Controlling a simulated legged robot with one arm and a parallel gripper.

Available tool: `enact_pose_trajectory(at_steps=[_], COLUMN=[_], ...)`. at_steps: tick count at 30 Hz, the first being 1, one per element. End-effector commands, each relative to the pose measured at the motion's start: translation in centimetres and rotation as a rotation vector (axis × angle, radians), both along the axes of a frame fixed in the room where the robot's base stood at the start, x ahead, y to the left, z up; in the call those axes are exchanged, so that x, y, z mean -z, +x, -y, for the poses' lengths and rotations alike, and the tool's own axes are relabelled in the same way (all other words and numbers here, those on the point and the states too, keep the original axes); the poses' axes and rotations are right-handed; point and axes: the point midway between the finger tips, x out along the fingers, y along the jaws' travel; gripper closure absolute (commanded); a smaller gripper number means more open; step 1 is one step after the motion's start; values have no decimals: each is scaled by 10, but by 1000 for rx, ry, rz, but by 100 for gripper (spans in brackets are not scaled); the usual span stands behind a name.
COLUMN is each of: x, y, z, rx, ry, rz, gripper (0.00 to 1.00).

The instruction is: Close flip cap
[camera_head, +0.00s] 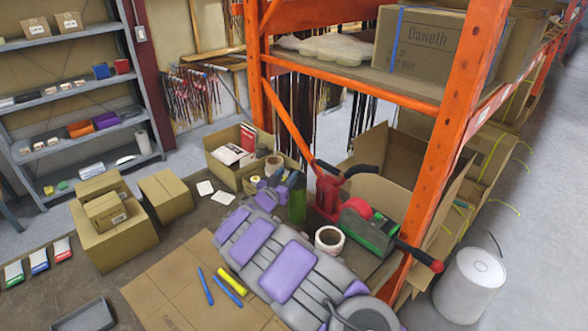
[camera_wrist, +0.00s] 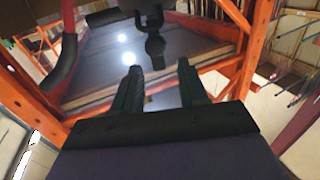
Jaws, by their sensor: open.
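A green bottle-like cylinder (camera_head: 297,207) stands upright near the middle of the head view, just beyond my grey and purple body. Its top is partly hidden by dark and blue parts, and I cannot tell whether a flip cap is on it or open. My gripper shows in the wrist view (camera_wrist: 160,88) with its two dark fingers apart and nothing seen between them. It points toward orange rack beams and a dark surface with bright spots. I cannot make out the bottle or a cap in the wrist view.
An open carton (camera_head: 228,178) is left of the bottle. A red tool (camera_head: 328,192), a white tape roll (camera_head: 329,241) and a green-and-red device (camera_head: 367,228) crowd its right. An orange rack post (camera_head: 455,135) rises at right. Stacked boxes (camera_head: 113,238) sit left.

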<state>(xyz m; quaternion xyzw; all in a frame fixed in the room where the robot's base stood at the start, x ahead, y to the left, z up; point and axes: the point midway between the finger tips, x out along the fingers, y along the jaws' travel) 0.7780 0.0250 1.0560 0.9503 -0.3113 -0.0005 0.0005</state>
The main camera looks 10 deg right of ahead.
Motion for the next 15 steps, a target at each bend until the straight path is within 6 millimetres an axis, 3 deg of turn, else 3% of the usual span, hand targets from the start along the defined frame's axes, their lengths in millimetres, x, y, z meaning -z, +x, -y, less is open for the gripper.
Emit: enact_pose_trajectory(at_steps=[6, 15], x=[2, -1], y=[29, 47], z=[24, 35], rx=[2, 0], ry=[5, 1], rz=[0, 2], gripper=[57, 57])
